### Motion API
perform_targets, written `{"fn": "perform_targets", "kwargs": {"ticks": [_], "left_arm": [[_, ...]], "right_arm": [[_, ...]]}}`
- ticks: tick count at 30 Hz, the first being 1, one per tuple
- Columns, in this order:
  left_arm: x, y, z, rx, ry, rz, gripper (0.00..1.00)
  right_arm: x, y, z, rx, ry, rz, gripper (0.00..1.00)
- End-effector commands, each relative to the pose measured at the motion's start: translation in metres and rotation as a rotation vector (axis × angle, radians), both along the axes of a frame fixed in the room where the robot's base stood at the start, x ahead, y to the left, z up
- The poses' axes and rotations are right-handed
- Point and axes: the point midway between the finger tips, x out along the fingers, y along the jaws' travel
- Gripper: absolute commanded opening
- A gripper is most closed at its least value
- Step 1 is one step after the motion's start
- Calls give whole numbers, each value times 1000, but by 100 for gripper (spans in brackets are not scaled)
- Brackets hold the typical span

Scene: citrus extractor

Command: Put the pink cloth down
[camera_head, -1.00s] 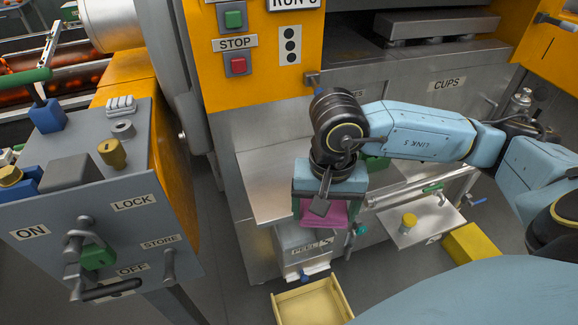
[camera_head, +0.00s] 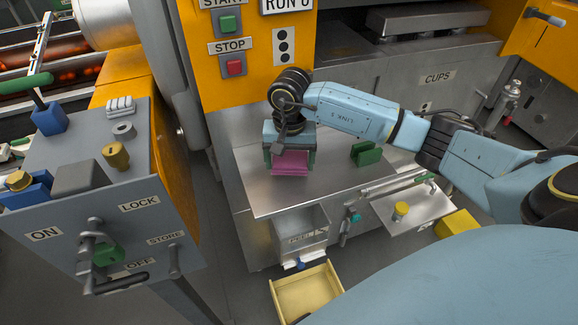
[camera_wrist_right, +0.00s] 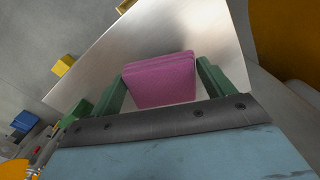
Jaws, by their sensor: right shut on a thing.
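The pink cloth (camera_head: 288,166) is a folded, layered block between the fingers of my right gripper (camera_head: 289,160). In the right wrist view the cloth (camera_wrist_right: 159,80) sits between the two green fingers of the gripper (camera_wrist_right: 160,88), which is shut on it. The cloth is over the left part of the bare steel shelf (camera_head: 262,197), which also shows behind it in the wrist view (camera_wrist_right: 180,30). I cannot tell whether its underside touches the shelf. My left gripper is not in view.
A green block (camera_head: 365,154) stands on the shelf to the right. A PEEL bin (camera_head: 302,240) and a yellow tray (camera_head: 308,292) are below the front edge. A small side plate holds a yellow knob (camera_head: 401,209). The shelf between cloth and green block is clear.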

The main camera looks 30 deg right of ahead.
Motion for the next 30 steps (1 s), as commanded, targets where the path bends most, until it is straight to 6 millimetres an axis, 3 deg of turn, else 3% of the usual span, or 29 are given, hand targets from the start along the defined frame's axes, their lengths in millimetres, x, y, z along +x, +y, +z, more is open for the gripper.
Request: {"fn": "perform_targets", "kwargs": {"ticks": [6,21,22,24,26,30], "left_arm": [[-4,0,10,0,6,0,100],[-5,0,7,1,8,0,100],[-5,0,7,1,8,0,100],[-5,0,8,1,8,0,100],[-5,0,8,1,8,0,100],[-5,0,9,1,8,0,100]], "right_arm": [[-1,1,-31,2,4,-2,63],[4,-1,-41,-1,-1,0,63],[3,-1,-41,0,0,0,82],[3,0,-40,0,0,0,92],[3,0,-40,0,0,0,99],[3,0,-39,1,1,0,100]]}}
